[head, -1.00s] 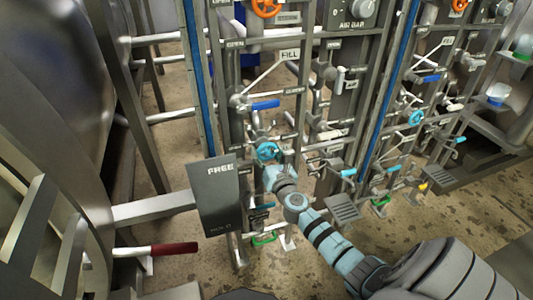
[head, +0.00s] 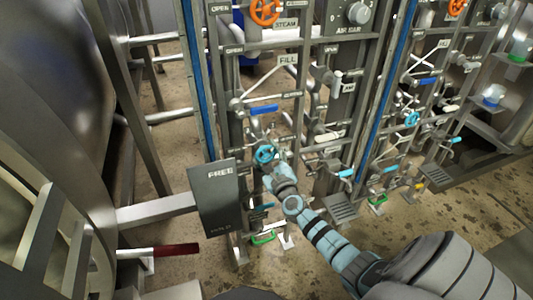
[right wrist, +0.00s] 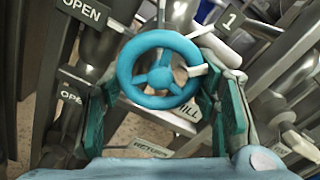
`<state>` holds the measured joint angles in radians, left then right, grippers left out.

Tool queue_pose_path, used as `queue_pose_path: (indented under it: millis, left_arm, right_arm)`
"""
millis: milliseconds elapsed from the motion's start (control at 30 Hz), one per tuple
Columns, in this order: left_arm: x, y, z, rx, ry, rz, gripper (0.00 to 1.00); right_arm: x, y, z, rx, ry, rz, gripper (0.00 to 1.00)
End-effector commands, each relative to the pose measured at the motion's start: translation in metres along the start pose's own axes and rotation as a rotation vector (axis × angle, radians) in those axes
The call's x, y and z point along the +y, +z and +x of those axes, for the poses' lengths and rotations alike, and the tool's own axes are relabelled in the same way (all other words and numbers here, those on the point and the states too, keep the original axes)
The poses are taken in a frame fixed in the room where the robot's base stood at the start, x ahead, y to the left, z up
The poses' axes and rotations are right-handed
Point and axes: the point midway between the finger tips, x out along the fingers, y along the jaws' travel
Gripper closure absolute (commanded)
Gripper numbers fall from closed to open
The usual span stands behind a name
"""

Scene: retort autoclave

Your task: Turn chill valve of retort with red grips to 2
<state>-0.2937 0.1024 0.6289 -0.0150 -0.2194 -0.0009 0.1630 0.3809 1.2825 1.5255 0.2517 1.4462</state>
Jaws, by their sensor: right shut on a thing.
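The blue chill valve wheel (head: 265,154) sits low on the pipe rack beside the retort with the red-gripped handle (head: 175,250). In the right wrist view the wheel (right wrist: 122,68) has three spokes and a white pointer (right wrist: 197,70) on its right side. A "1" plate (right wrist: 230,19) is at the upper right; a plate reading "ILL" (right wrist: 188,109) is partly hidden behind the wheel. My right gripper (head: 272,166) is shut on the wheel, its teal fingers (right wrist: 160,105) on either side of the rim. My left gripper is not in view.
A grey "FREE" panel (head: 216,200) stands just left of my right gripper. A blue lever (head: 264,110) and an orange wheel (head: 265,11) are above on the same rack. Another rack with a blue wheel (head: 412,119) stands to the right. Open floor lies below.

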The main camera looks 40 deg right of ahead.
Motion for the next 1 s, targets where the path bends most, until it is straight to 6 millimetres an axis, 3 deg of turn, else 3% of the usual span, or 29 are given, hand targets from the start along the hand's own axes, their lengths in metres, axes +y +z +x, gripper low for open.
queue_pose_path:
  millis: [1000]
  left_arm:
    - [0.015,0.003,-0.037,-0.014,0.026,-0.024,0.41]
  right_arm:
    - [-0.006,0.004,0.0,0.001,0.002,-0.955,0.72]
